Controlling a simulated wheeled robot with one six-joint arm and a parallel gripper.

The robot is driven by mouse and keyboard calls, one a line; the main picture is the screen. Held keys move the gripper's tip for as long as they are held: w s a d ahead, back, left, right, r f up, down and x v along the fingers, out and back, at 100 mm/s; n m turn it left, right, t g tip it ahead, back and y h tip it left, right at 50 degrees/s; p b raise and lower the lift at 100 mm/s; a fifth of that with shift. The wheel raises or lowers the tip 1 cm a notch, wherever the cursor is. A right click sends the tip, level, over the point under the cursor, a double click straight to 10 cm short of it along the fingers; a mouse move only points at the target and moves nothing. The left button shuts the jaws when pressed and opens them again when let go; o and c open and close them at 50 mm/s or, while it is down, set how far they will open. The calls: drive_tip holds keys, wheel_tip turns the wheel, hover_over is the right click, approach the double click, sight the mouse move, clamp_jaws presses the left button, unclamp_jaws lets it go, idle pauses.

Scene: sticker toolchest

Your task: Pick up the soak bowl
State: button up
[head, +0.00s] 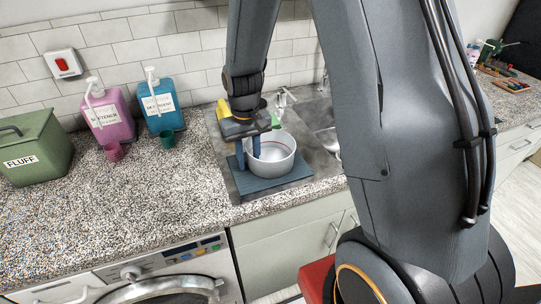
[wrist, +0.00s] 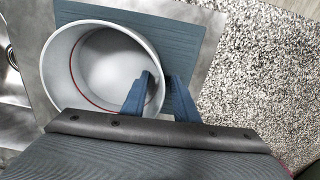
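The soak bowl (head: 271,158) is a white round bowl with a thin red line inside. It stands upright on a blue-grey mat (head: 268,185) beside the sink. In the wrist view the bowl (wrist: 88,70) fills the upper left, with the mat (wrist: 190,45) around its right side. My gripper (head: 249,158) points down at the bowl's left edge. One finger is inside the bowl and the other is outside, with the wall between them. In the wrist view my gripper (wrist: 161,76) shows open, with a gap between its fingertips around the rim.
A pink softener bottle (head: 108,117) and a teal detergent bottle (head: 163,108) stand left at the wall, with a pink cup (head: 114,151) and a teal cup (head: 168,139) before them. A green bin (head: 36,150) is far left. A tap (head: 284,97) is behind the bowl. The front counter is clear.

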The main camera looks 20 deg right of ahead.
drive_tip(key=shift+c, duration=0.4)
clamp_jaws()
drive_tip(key=shift+r, duration=0.15)
